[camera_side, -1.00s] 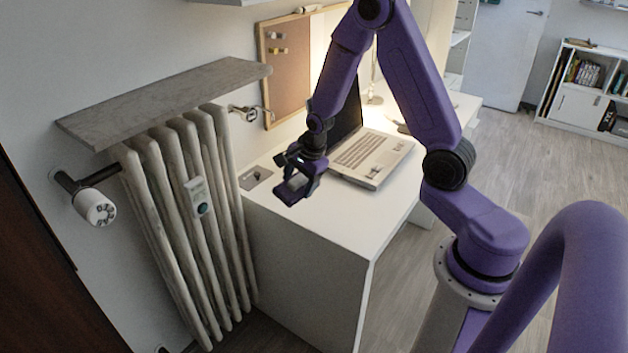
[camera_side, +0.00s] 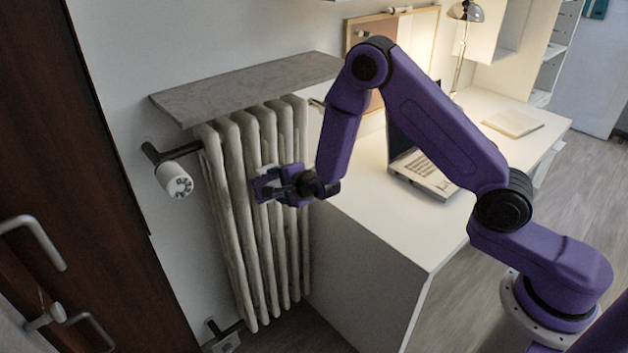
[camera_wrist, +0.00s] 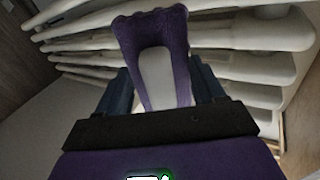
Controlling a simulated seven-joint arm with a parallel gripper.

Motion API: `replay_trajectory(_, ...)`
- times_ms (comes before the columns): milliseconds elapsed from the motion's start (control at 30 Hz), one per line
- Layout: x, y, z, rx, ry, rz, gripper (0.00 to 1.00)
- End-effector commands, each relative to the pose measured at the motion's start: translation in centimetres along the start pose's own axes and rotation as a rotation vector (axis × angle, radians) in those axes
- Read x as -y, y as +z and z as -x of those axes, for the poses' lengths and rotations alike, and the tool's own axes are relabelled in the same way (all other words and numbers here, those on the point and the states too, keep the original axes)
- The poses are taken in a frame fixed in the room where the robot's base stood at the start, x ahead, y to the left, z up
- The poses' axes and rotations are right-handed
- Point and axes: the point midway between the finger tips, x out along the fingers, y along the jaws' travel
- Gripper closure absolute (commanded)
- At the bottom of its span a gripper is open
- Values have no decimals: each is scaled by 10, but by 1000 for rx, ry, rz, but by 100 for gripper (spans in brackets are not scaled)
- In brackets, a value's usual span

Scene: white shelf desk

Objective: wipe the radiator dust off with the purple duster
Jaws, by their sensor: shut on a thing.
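The pale ribbed radiator (camera_side: 247,235) stands against the wall under a grey shelf board. It also fills the upper part of the wrist view as pale bars (camera_wrist: 235,32). My gripper (camera_side: 285,187) is level in front of its upper middle ribs in the side view. In the wrist view, its dark fingers (camera_wrist: 162,85) are shut on the purple duster (camera_wrist: 142,35), which has a pale middle and points toward the ribs. The duster's small end also shows in the side view (camera_side: 264,186). I cannot tell whether it touches the ribs. Dust is not clearly visible.
The grey shelf (camera_side: 245,88) overhangs the radiator's top. A white valve knob (camera_side: 175,180) sticks out at its left. The white desk (camera_side: 385,225) stands close on the right, with a laptop (camera_side: 425,172) on it. A dark wooden door (camera_side: 105,150) is at the left.

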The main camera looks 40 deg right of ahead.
Motion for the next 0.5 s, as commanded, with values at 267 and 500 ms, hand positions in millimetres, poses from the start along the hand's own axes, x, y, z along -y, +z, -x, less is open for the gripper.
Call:
replay_trajectory(267,1,73,12,36,-232,12,56)
replay_trajectory(500,-9,101,21,54,-336,16,56)
